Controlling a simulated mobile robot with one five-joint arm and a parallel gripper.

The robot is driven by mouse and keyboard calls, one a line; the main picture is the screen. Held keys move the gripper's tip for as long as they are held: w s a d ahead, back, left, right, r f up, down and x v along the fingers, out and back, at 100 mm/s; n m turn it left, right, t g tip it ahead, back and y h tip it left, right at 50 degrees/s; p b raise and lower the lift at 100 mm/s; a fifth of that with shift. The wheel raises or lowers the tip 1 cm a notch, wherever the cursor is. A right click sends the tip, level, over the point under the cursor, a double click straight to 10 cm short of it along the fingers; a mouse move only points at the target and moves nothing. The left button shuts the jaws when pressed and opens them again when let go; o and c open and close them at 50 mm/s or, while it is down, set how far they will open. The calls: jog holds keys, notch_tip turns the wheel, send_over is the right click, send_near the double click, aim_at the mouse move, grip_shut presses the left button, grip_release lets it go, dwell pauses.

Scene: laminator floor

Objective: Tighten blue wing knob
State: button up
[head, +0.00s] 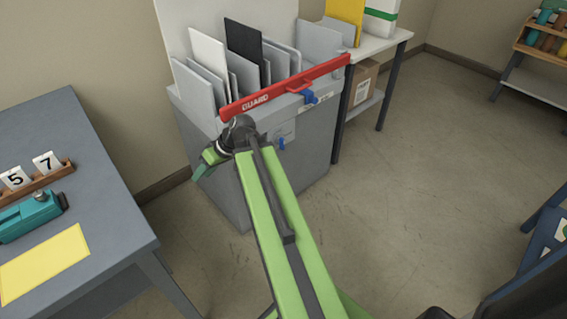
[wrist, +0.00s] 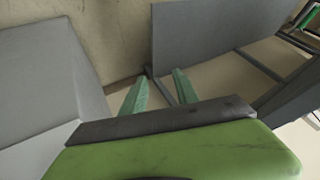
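A blue wing knob (head: 309,97) sits on the front of the grey machine, just below the right part of the red guard bar (head: 285,88). A smaller blue part (head: 281,144) shows lower on the front face; I cannot tell what it is. My gripper (head: 200,174) is at the machine's left front corner, left of both blue parts and pointing away from them, down and left. In the wrist view, the two teal fingers of my gripper (wrist: 159,76) stand apart with nothing between them. Neither blue part shows in the wrist view.
The grey machine (head: 230,185) holds upright panels. A grey table (head: 100,165) with a teal device (head: 28,217), number cards and a yellow sheet (head: 45,262) stands left. A white-topped table (head: 385,42) stands right of the machine, a cardboard box (head: 362,82) beneath.

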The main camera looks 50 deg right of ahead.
jog(key=d+f+t+b, duration=0.4)
jog(key=d+f+b, duration=0.4)
jog(key=d, duration=0.2)
jog(key=m+t+h+b, duration=0.2)
jog(key=t+h+b, duration=0.6)
jog(key=b, duration=1.1)
send_near(284, 142)
jog(key=shift+t+y, duration=0.3)
jog(key=shift+y, duration=0.4)
jog(key=w, duration=0.3)
jog(key=w+d, duration=0.1)
jog(key=w, duration=0.7)
jog(key=shift+w+d+f, duration=0.1)
jog(key=shift+d+f, duration=0.15)
jog(key=shift+d, duration=0.1)
jog(key=shift+c, duration=0.5)
